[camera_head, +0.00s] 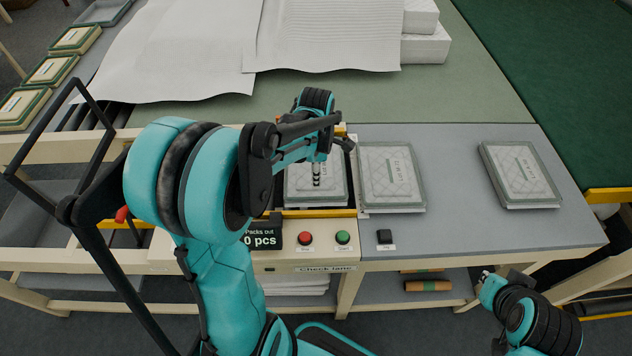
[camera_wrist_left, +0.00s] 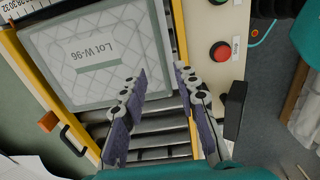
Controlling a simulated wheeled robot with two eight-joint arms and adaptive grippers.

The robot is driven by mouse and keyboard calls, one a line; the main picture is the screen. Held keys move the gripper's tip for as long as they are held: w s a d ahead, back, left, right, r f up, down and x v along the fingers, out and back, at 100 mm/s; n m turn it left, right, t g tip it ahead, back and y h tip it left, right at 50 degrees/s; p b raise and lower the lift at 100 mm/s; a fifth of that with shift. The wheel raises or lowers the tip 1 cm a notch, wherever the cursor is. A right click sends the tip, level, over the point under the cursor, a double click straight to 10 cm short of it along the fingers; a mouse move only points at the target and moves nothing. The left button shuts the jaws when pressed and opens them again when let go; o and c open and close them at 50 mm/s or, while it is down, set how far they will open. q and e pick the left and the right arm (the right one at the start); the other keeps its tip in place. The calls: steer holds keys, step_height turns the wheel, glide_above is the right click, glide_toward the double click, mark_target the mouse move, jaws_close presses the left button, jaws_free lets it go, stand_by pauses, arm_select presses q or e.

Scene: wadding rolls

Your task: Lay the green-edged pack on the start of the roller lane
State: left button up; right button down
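A pale pack with a grey-green edge and a "Lot W-96" label lies flat on the roller lane (camera_wrist_left: 150,154); this lane pack (camera_head: 300,190) also shows in the wrist view (camera_wrist_left: 100,50). A second similar pack (camera_head: 391,172) lies on the grey table just right of the lane. A third pack (camera_head: 521,174) lies farther right, slightly turned. My left gripper (camera_head: 316,172) is above the lane pack; in the wrist view its fingers (camera_wrist_left: 160,73) are apart, with nothing between them. My right gripper (camera_head: 487,278) is low at the right, its fingers too small to judge.
Yellow rails (camera_wrist_left: 180,45) flank the lane. A red button (camera_head: 305,238), a green button (camera_head: 342,237) and a counter display (camera_head: 262,238) sit in front. White wadding sheets (camera_head: 330,35) cover the back table. Green-and-cream trays (camera_head: 50,70) stand at left. The grey table between the two right packs is clear.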

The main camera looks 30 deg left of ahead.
arm_select(q)
steer(key=s+d+r+m+t, duration=0.3)
steer(key=s+d+r+m, duration=0.1)
steer(key=m, duration=0.8)
steer(key=s+d+r+m+t, duration=0.4)
steer(key=s+d+r+m, duration=0.1)
steer(key=m, duration=0.7)
steer(key=shift+s+d+p, duration=0.35)
steer(key=shift+s+d, duration=0.45)
steer(key=shift+s, duration=0.15)
steer(key=shift+r, duration=0.1)
steer(key=shift+s, duration=0.1)
